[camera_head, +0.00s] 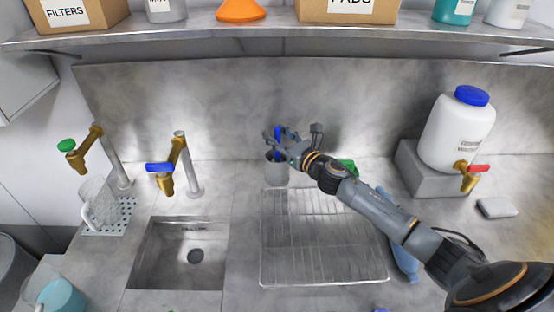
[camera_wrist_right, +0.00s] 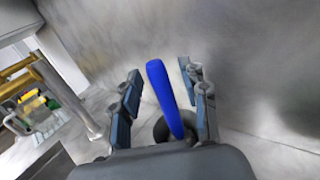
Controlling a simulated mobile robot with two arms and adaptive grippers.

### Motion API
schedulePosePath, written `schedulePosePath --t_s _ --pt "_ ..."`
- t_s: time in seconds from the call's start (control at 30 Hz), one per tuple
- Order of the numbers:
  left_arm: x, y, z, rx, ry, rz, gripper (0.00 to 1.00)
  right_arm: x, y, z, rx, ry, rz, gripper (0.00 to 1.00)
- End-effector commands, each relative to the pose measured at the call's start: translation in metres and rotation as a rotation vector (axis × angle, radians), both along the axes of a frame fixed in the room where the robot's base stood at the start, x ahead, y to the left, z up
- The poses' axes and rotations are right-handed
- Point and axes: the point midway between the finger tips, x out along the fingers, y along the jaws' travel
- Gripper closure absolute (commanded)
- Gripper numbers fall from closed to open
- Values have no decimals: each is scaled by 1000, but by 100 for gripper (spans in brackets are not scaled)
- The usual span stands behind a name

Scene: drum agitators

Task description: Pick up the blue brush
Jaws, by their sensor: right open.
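The blue brush (camera_head: 278,141) stands upright in a grey cup (camera_head: 277,171) at the back of the counter, near the wall. In the right wrist view its blue handle (camera_wrist_right: 166,98) rises between the two fingers of my right gripper (camera_wrist_right: 160,97). The fingers are open, with a gap on each side of the handle. In the head view my right gripper (camera_head: 291,142) is at the brush, above the cup, and partly covers it. The cup's opening shows dark and partly hidden in the wrist view. My left gripper is in neither view.
A wire rack (camera_head: 322,240) lies in front of the cup. A green item (camera_head: 347,166) and a blue bottle (camera_head: 404,255) are partly behind my right arm. A sink (camera_head: 160,263) and brass taps (camera_head: 167,172) are to the left. A shelf (camera_head: 300,37) runs above.

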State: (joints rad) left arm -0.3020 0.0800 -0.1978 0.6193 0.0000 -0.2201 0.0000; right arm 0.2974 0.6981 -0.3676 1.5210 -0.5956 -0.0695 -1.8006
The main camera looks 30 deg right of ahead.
Motion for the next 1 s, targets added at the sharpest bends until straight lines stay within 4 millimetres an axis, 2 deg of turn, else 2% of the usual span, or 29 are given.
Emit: schedulePosePath --t_s 0.27,0.5,0.83,1.0 --pt "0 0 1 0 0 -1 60 3 1 -1 0 1 0 56" --pt "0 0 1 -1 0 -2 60 3 0 -1 0 1 0 100" --pt "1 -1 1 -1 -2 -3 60 3 0 0 0 0 0 100" --pt "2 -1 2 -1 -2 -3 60 4 0 11 -1 -3 2 100"
